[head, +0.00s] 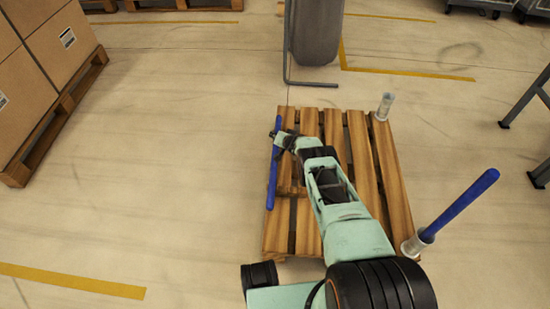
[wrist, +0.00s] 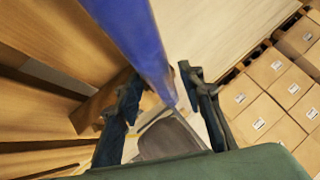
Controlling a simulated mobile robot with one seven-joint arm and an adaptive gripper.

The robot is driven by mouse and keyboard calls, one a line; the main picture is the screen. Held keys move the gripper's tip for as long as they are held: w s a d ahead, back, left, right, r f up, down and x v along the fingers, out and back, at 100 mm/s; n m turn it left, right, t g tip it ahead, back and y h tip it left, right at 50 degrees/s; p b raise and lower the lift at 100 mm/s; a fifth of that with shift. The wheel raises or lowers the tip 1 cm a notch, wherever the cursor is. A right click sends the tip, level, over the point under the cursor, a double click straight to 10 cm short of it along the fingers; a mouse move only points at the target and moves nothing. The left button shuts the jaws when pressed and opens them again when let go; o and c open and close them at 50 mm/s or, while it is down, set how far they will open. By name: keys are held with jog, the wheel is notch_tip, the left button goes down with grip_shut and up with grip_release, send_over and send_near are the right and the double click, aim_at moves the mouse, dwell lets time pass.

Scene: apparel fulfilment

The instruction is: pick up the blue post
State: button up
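A long blue post (head: 272,180) runs along the left edge of the wooden pallet (head: 390,175) in the head view. I cannot tell whether it stands or lies there. My gripper (head: 279,131) is at its upper part. In the wrist view the blue post (wrist: 136,35) passes between the two fingers of my gripper (wrist: 158,85). The fingers are apart, one on each side of it, and I see no clear grip. A second blue post (head: 460,205) leans up and right from a clear holder (head: 415,244) at the pallet's near right corner.
An empty clear holder (head: 385,106) stands at the pallet's far right corner. A grey rounded column (head: 317,35) with a metal bar is behind the pallet. Stacked cardboard boxes (head: 62,45) stand at the left, also in the wrist view (wrist: 268,72). Floor left of the pallet is clear.

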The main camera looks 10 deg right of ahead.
grip_shut()
jog(key=shift+r, duration=0.15)
